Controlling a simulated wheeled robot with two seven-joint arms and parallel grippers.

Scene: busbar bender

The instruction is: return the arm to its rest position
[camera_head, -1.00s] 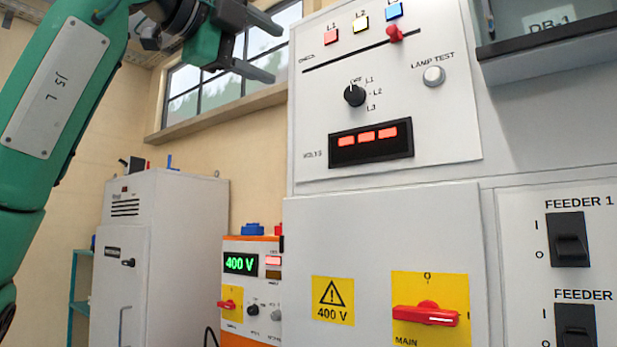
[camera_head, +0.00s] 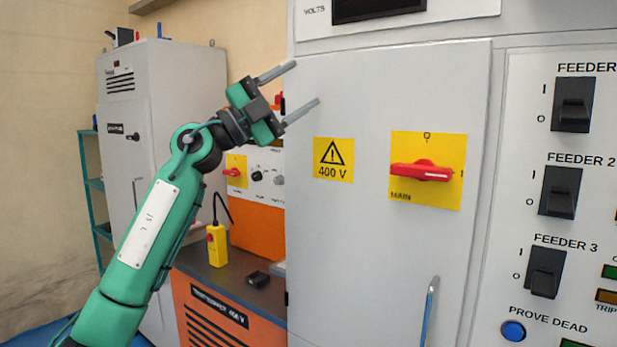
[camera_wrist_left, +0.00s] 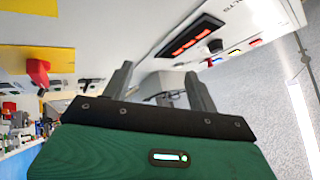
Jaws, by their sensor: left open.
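My left arm comes in from the lower left in the head view. Its gripper (camera_head: 306,84) is open and empty, with its two grey fingers pointing right and apart in front of the grey panel door (camera_head: 385,270). In the left wrist view the gripper (camera_wrist_left: 160,85) also shows two separated fingers with nothing between them. The red main switch handle (camera_head: 422,172) lies horizontal on its yellow plate, to the right of the gripper. It also shows in the left wrist view (camera_wrist_left: 38,74). The right gripper is not in view.
An orange bench (camera_head: 245,332) carries a yellow pendant (camera_head: 217,245) and a small black object (camera_head: 258,279). A grey cabinet (camera_head: 160,95) stands behind my left arm. Feeder switches (camera_head: 573,105) line the panel at the right. A door handle (camera_head: 428,310) juts out low.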

